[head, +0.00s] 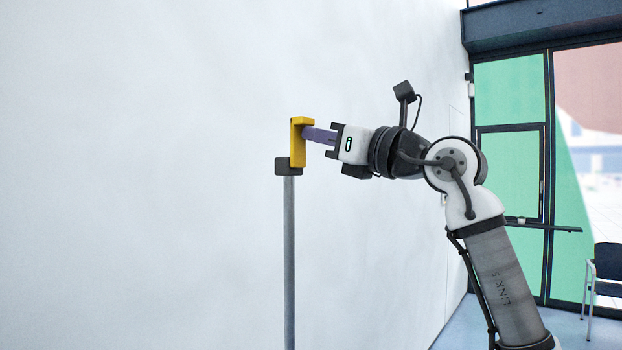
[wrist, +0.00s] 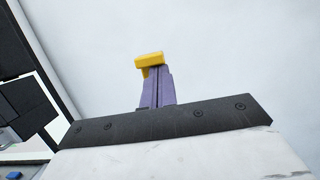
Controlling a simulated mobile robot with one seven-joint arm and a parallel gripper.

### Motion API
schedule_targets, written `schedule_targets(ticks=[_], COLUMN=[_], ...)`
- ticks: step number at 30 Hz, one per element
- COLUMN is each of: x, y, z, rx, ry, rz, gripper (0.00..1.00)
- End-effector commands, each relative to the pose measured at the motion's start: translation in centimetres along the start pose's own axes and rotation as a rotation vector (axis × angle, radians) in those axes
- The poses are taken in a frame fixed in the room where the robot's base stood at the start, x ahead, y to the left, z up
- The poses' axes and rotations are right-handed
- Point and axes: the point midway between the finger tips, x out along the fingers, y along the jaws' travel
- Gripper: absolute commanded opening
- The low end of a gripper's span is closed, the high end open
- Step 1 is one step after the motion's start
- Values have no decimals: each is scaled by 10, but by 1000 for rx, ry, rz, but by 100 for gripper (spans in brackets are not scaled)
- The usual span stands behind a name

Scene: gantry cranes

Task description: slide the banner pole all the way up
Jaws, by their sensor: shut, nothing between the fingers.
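The banner pole (head: 289,262) is a thin grey upright in front of the white wall, left of middle in the head view. A dark block (head: 284,167) sits at the top of its visible length. A yellow bracket-shaped handle (head: 297,148) rises from that block, and its yellow end also shows in the wrist view (wrist: 149,61). My gripper (head: 307,134) has purple fingers pressed together, shut with nothing between them. The fingertips (wrist: 156,74) are right at the handle, reaching in from the right. I cannot tell whether they touch it. The pole's lower end is out of view.
A large pale wall (head: 140,150) stands behind the pole. At the right are dark-framed glass panels (head: 510,95) in green and pink, and a dark chair (head: 606,265) on the blue floor. The space left of the pole looks clear.

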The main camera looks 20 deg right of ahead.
Motion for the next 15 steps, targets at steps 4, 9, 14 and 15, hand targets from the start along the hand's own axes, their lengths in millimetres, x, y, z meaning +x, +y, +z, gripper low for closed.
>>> schedule_targets(ticks=[4,9,14,15], x=[8,13,15,15], y=[1,2,2,2], z=[38,64,75,76], rx=[-2,-2,-1,-1], ry=[-4,-6,-5,-5], rz=[-2,-1,0,0], gripper=[0,0,0,0])
